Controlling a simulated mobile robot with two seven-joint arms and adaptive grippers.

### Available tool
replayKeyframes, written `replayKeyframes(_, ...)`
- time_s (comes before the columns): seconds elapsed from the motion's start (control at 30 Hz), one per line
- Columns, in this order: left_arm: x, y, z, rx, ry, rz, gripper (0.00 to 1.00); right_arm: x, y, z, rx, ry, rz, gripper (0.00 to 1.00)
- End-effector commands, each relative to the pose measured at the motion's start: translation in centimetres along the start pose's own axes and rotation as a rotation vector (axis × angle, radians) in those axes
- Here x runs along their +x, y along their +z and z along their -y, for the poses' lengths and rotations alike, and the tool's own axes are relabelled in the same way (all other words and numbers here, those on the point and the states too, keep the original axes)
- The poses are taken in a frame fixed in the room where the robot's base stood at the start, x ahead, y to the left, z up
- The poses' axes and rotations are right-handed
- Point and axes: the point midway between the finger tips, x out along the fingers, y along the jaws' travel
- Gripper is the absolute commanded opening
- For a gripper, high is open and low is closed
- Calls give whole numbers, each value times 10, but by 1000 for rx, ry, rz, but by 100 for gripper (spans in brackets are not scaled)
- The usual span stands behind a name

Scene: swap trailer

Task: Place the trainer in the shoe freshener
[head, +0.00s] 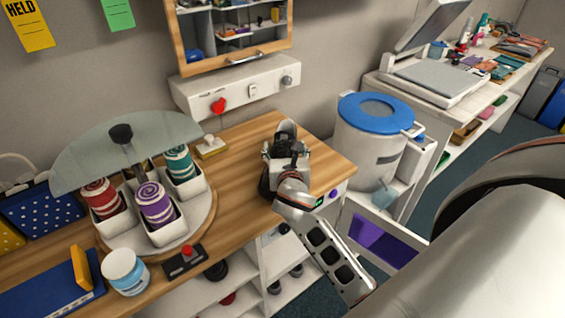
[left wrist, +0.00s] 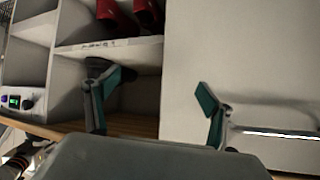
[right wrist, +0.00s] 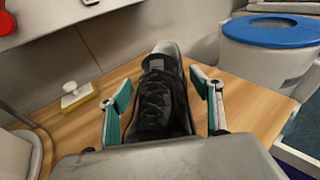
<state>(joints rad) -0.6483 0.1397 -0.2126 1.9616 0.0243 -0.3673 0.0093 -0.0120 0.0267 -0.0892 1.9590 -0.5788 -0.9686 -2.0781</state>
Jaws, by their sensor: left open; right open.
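The trainer (right wrist: 158,95) is a dark grey and black lace-up shoe standing on the wooden counter. In the right wrist view it lies between the two fingers of my open right gripper (right wrist: 161,86), toe hidden behind the gripper body. In the head view the trainer (head: 286,130) shows partly behind my right gripper (head: 284,156). My left gripper (left wrist: 164,88) is open and empty in front of white shelving and a pale panel; it is outside the head view.
A white barrel with a blue lid (head: 378,112) stands right of the counter. Red footwear (left wrist: 122,20) sits on an upper shelf near my left gripper.

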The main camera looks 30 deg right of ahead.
Motion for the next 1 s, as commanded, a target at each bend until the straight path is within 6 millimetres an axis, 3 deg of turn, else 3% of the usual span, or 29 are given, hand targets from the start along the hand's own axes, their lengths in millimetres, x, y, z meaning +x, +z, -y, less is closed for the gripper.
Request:
replayKeyframes(0.1,0,0,0,0,0,0,83,0,0,0,0,0,0,62)
replayKeyframes(0.33,0,0,0,0,0,0,83,0,0,0,0,-1,0,4)
replayKeyframes(0.63,-1,-1,0,0,0,0,83,-1,7,1,0,-2,3,4)
replayKeyframes(0.67,-1,-2,0,1,0,0,83,-2,11,1,0,-2,4,0)
replayKeyframes(1.0,-7,2,11,2,-17,29,83,-15,73,0,3,0,7,0)
